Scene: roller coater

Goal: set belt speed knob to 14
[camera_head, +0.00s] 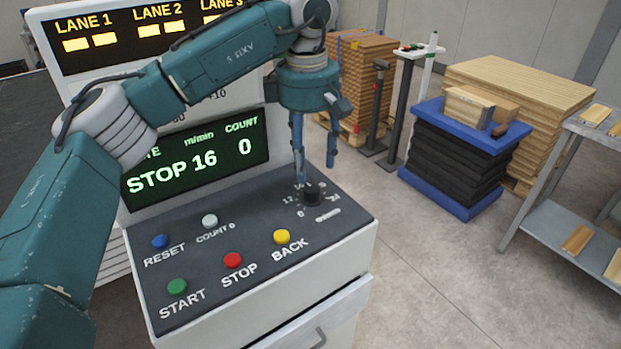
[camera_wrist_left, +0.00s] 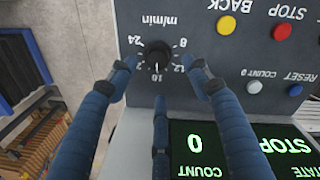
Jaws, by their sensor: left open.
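The belt speed knob (camera_head: 312,197) is a small black dial on the sloping dark panel. It shows in the left wrist view (camera_wrist_left: 157,55) ringed by upside-down numbers and "m/min", its pointer seemingly toward the 16. The display (camera_head: 200,160) reads STOP, 16 m/min and count 0. My left gripper (camera_head: 315,168) points down over the knob. In the left wrist view its blue fingers (camera_wrist_left: 162,70) are spread open, with the knob between and beyond their tips; I cannot tell whether any finger touches it. My right gripper is not in view.
Blue reset (camera_head: 160,241), white count (camera_head: 210,221), green start (camera_head: 177,286), red stop (camera_head: 232,260) and yellow back (camera_head: 281,236) buttons share the panel. Floor between is clear.

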